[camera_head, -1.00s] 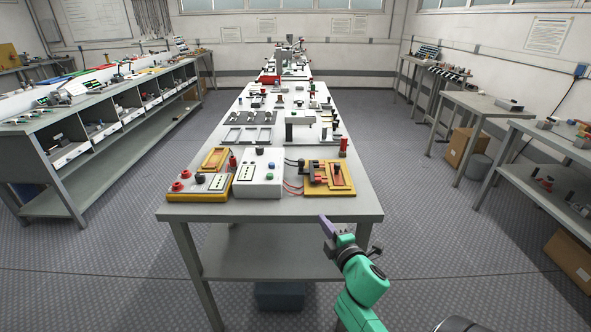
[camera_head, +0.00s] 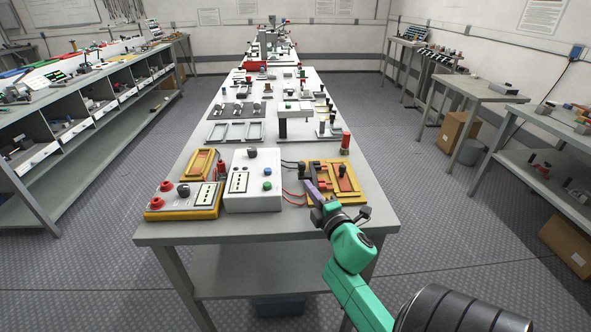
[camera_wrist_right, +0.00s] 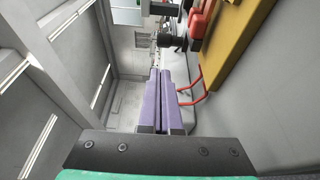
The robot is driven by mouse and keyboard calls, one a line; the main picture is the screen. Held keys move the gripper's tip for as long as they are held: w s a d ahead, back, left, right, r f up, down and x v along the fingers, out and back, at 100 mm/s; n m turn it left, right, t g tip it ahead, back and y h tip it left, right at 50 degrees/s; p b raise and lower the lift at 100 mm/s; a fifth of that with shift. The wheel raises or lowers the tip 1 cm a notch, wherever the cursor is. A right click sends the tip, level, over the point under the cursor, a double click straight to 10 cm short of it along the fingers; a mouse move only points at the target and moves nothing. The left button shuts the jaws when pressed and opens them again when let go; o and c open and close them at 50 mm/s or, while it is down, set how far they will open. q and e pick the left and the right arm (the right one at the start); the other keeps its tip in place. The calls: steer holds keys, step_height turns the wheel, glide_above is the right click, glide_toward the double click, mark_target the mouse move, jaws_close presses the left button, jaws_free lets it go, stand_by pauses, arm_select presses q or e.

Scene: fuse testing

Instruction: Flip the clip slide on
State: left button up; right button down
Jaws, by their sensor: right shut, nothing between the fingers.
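A yellow test fixture (camera_head: 359,189) lies at the front right of the table, with red blocks and dark clip parts on it. I cannot tell which part is the clip slide or how it is set. My right gripper (camera_head: 309,184) has purple fingers shut together and empty, with the tips at the fixture's left edge. In the right wrist view the shut fingers (camera_wrist_right: 164,76) point toward a black cylindrical part (camera_wrist_right: 174,41), and the yellow plate (camera_wrist_right: 237,45) is to their right. I cannot tell whether the tips touch anything. My left gripper is out of view.
A white box (camera_head: 252,187) with a black knob stands left of the fixture, and red wires (camera_head: 292,198) run between them. A yellow-based unit (camera_head: 183,201) with red buttons is farther left. A red-topped post (camera_head: 346,142) stands behind the fixture.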

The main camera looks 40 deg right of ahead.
steer(key=x, duration=0.9)
steer(key=shift+w+d+f+p, duration=0.1)
steer(key=shift+w+p, duration=0.2)
steer(key=shift+p, duration=0.1)
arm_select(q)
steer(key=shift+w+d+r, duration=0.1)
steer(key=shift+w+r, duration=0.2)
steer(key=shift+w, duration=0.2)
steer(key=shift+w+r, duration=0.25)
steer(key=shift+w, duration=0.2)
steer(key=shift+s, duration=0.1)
